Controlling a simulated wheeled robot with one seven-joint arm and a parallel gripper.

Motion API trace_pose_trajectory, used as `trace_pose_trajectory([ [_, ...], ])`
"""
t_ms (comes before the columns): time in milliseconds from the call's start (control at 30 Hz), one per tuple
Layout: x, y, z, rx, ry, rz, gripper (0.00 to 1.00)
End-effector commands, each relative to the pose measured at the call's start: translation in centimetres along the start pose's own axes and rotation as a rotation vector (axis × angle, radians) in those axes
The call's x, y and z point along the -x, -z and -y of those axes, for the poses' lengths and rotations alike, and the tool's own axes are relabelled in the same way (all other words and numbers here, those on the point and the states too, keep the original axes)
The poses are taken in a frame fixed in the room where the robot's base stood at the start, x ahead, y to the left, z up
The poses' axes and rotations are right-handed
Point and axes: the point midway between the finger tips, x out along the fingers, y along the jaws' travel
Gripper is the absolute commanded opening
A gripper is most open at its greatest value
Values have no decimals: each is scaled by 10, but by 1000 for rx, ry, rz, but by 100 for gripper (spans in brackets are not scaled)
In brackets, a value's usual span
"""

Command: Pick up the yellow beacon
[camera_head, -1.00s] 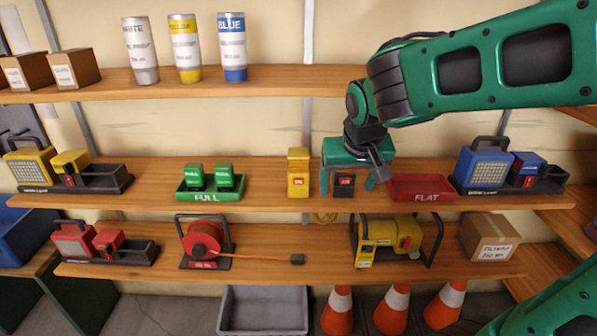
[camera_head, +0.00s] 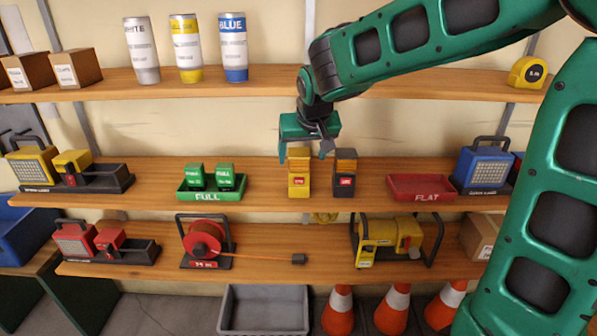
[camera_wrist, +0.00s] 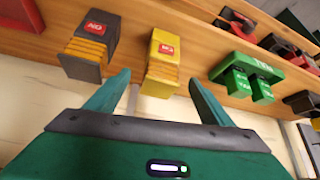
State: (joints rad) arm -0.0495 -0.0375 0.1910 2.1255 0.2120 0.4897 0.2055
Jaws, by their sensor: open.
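The yellow beacon (camera_head: 299,176) stands upright on the middle shelf, with a red label on its front. A dark beacon (camera_head: 344,174) of like shape, also with a red label, stands just to its right. My gripper (camera_head: 307,152) is open and empty, above the yellow beacon's top. In the wrist view the yellow beacon (camera_wrist: 162,62) shows between and beyond the tips of my open gripper (camera_wrist: 158,85). The dark beacon (camera_wrist: 90,48) is to the left there, outside the fingers.
A green tray marked FULL (camera_head: 212,196) with two green blocks is to the left. A red tray marked FLAT (camera_head: 421,187) is to the right.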

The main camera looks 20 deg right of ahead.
Motion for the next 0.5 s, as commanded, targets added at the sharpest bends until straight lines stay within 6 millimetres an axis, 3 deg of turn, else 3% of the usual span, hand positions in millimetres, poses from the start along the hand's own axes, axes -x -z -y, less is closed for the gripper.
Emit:
trace_pose_trajectory([
  [200,-19,24,-1,-2,-1,2,75],
  [500,-44,22,-1,-2,-1,0,75],
])
